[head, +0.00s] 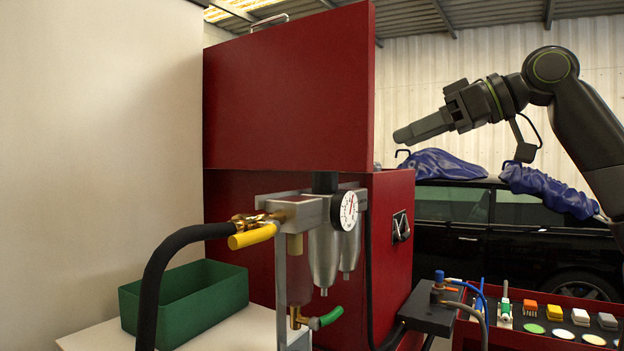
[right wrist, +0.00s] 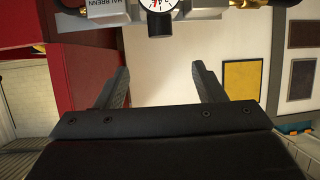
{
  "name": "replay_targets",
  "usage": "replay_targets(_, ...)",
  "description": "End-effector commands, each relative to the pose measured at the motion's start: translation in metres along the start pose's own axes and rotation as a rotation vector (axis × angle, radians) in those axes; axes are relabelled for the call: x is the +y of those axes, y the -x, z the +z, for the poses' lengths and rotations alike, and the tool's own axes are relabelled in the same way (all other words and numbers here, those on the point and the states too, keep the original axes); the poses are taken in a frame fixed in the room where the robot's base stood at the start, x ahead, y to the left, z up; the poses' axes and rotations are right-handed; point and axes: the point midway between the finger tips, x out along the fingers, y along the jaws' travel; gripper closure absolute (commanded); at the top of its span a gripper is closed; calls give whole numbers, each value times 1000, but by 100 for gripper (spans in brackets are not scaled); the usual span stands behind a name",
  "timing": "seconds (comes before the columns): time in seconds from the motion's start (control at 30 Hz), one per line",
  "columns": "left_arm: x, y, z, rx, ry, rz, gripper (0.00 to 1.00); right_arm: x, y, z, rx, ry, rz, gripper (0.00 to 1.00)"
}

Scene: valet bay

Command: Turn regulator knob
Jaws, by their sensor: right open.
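The regulator (head: 328,245) is a grey metal unit with hanging bowls and a round white gauge (head: 346,210). Its black knob (head: 325,182) is a short upright cylinder on top, in front of the red cabinet. My right gripper (head: 402,134) is up and to the right of the knob, apart from it, pointing left. In the right wrist view its two fingers are spread with nothing between them (right wrist: 163,88). My left gripper is not in view.
A black hose (head: 160,270) and a yellow lever (head: 252,236) are at the regulator's left. A green bin (head: 185,300) stands on the pale bench. The red cabinet (head: 290,100) rises behind. A red tray (head: 560,330) with small items is at lower right.

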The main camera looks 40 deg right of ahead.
Motion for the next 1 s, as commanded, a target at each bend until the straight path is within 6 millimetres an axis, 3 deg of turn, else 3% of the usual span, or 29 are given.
replay_targets(0.17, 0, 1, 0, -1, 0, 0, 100, -4, -10, 0, -4, 6, -5, 37)
replay_targets(0.4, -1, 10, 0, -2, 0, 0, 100, -4, -57, -1, -7, 4, -5, 37)
replay_targets(0.7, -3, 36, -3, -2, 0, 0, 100, -4, -116, -3, -7, 3, -4, 37)
replay_targets(1.0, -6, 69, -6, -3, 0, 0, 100, -3, -153, -5, -5, 3, -3, 37)
